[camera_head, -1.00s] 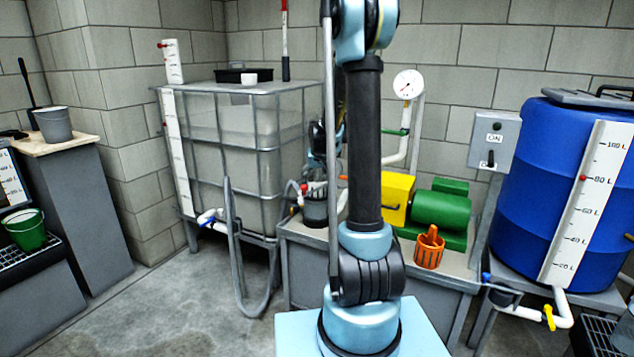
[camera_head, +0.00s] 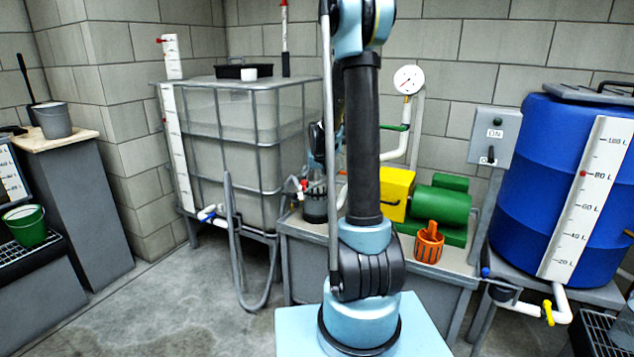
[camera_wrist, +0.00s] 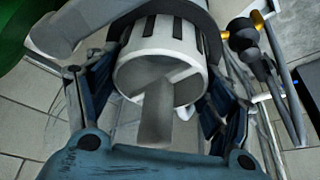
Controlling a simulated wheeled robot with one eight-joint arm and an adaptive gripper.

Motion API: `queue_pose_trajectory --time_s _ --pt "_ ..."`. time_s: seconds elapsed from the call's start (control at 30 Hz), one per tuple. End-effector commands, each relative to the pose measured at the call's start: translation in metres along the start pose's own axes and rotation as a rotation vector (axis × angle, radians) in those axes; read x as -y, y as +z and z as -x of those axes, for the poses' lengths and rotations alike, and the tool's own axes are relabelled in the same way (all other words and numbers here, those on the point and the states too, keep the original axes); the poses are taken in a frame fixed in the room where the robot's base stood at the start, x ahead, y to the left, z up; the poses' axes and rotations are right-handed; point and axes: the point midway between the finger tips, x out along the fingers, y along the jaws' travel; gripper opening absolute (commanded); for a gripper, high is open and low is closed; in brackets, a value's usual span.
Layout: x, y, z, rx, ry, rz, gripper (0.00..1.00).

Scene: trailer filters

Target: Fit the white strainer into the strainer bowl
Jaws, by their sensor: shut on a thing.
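The white strainer (camera_wrist: 165,48) is a slotted cup with a grey fin-like handle, seen in the wrist view. My gripper (camera_wrist: 162,82) is around it, with one blue finger on each side, and is shut on it. The strainer's far end meets the dark round rim of the strainer bowl (camera_wrist: 207,22). How deep it sits in the bowl cannot be told. In the head view the dark strainer bowl (camera_head: 315,205) stands at the left end of the pump bench, partly behind my arm. My gripper is mostly hidden there behind my arm.
An orange strainer (camera_head: 429,245) stands on the bench, right of my arm. A yellow block (camera_head: 397,193) and green pump (camera_head: 441,207) are behind it. White pipes with a red valve (camera_head: 303,185) adjoin the bowl. A caged tank (camera_head: 245,150) stands left, a blue barrel (camera_head: 560,190) right.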

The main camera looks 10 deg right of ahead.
Motion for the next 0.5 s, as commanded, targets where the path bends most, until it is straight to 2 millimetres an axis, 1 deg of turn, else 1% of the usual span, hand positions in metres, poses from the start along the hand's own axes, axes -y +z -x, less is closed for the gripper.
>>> queue_pose_trajectory --time_s 0.5 --pt "0.0 0.004 -0.0096 0.0 0.0 0.0 0.46"
